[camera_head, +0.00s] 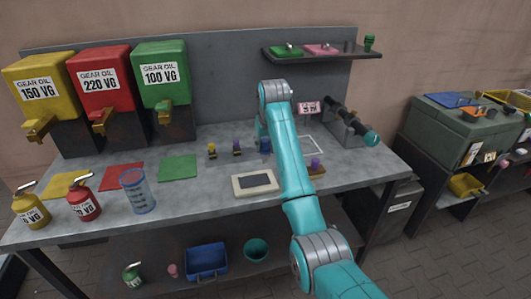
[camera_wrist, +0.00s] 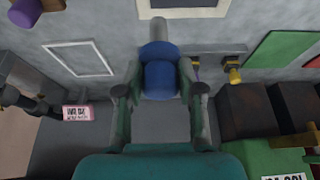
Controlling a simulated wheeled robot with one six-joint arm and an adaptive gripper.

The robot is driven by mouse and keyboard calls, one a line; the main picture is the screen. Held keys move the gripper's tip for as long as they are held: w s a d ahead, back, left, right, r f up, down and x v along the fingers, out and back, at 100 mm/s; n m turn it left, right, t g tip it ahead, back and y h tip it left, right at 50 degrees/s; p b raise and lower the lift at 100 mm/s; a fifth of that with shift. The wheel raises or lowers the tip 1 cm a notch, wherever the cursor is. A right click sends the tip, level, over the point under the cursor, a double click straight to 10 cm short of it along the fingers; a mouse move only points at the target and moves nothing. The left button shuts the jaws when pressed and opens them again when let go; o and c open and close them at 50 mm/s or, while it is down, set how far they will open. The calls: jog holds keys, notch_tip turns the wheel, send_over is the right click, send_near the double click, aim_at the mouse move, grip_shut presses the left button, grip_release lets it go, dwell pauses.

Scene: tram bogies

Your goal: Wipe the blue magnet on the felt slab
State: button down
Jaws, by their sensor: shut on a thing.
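The blue magnet (camera_wrist: 159,77) is between the two fingers of my gripper (camera_wrist: 160,92) in the wrist view, with a grey stem pointing away from me. My gripper is shut on it. In the head view the blue magnet (camera_head: 265,146) shows just left of my arm, over the back part of the bench; my arm mostly hides the gripper there. The felt slab appears to be the dark pad in a cream frame (camera_head: 238,184), lying flat on the bench nearer the front. Its edge also shows at the top of the wrist view (camera_wrist: 183,13). The magnet is apart from the slab.
A yellow piece (camera_head: 212,151) and a purple piece (camera_head: 237,147) stand left of the magnet. Another purple-topped piece (camera_head: 316,163) stands right of my arm. Coloured mats, a blue beaker (camera_head: 137,190) and oil cans are at left. A dark cylindrical tool (camera_head: 352,122) lies back right.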

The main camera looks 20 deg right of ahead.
jog(key=shift+r, duration=0.3)
jog(key=shift+r, duration=4)
